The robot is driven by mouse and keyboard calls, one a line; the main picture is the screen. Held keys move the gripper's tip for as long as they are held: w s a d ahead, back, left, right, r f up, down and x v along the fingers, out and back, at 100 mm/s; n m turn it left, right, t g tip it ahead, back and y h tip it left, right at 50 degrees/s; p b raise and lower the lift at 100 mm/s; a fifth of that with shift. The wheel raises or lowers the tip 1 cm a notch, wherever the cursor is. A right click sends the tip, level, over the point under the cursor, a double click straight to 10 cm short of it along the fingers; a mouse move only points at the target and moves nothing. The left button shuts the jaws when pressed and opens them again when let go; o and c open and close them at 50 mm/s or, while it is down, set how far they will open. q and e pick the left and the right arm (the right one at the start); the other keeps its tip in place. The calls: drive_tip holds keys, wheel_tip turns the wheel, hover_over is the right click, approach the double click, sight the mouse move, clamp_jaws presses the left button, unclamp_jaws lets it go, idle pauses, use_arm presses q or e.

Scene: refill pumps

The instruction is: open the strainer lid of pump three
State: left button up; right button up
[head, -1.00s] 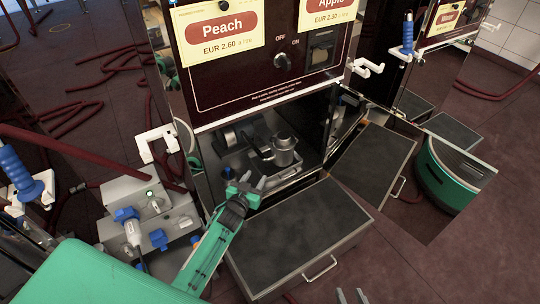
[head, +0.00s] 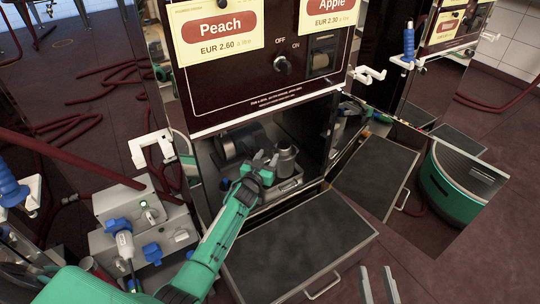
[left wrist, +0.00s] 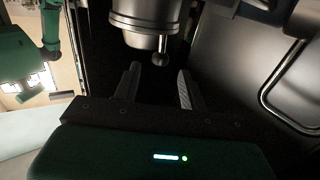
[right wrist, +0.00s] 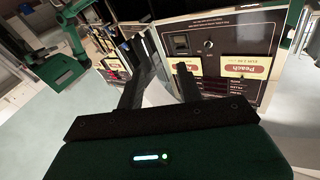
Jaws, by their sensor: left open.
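The strainer (head: 286,157) is a grey metal canister with a narrower round top, standing inside the open lower cabinet under the Peach panel. Its lid appears closed, though detail is small. In the left wrist view, a round metal housing (left wrist: 143,22) with a small ball-ended handle (left wrist: 160,55) shows just beyond the fingers. My left gripper (head: 265,158) is open and empty, reaching into the cabinet just left of the canister; it also shows in the left wrist view (left wrist: 157,85). My right gripper (head: 377,284) is open and empty, low at the front right.
A dark-topped drawer (head: 300,245) with a handle juts out before the cabinet. The cabinet door (head: 373,175) stands open at right. A grey box with blue fittings (head: 140,225) stands at left. Red hoses (head: 75,128) lie on the floor.

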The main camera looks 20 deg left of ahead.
sight(271, 150)
use_arm(q)
drive_tip(key=shift+w+d+b, duration=0.1)
drive_tip(key=shift+w+b, duration=0.25)
drive_tip(key=shift+w, duration=1.15)
use_arm(e)
drive_tip(key=shift+w+d+r+t, duration=0.2)
drive_tip(key=shift+r+t, duration=0.25)
drive_tip(key=shift+r, duration=0.25)
drive_tip(key=shift+w+d+r+t, duration=0.1)
drive_tip(key=shift+d+r+t, duration=0.25)
drive_tip(key=shift+r, duration=0.4)
drive_tip(key=shift+w+d+r+t, duration=0.1)
drive_tip(key=shift+r+t, duration=0.4)
drive_tip(key=shift+r, duration=0.2)
use_arm(q)
clamp_jaws()
